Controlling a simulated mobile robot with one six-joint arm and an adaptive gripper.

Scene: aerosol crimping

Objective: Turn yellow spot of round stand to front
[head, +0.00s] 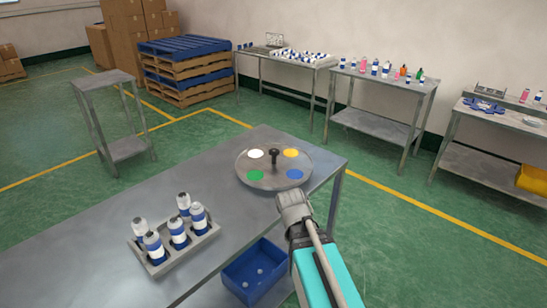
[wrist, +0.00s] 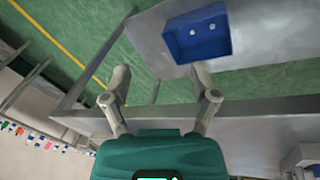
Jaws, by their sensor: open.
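The round stand (head: 262,185) is a grey disc lying on the metal table near its far right corner, with a black upright knob (head: 273,157) at its centre. Its yellow spot (head: 291,153) is at the back right. The white spot (head: 256,154) is at the back left, green (head: 256,175) at the front left and blue (head: 295,174) at the front right. My gripper (wrist: 160,72) is open, with nothing between its two spread fingers in the wrist view. In the head view my arm is just in front of the stand; the fingers are not clear there. I cannot make out the stand in the wrist view.
A rack (head: 202,243) of several white-and-blue bottles stands on the table's near part. A blue bin (head: 238,284) sits below; it also shows in the wrist view (wrist: 197,36). The tabletop left of the stand is clear. Side tables with bottles line the wall.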

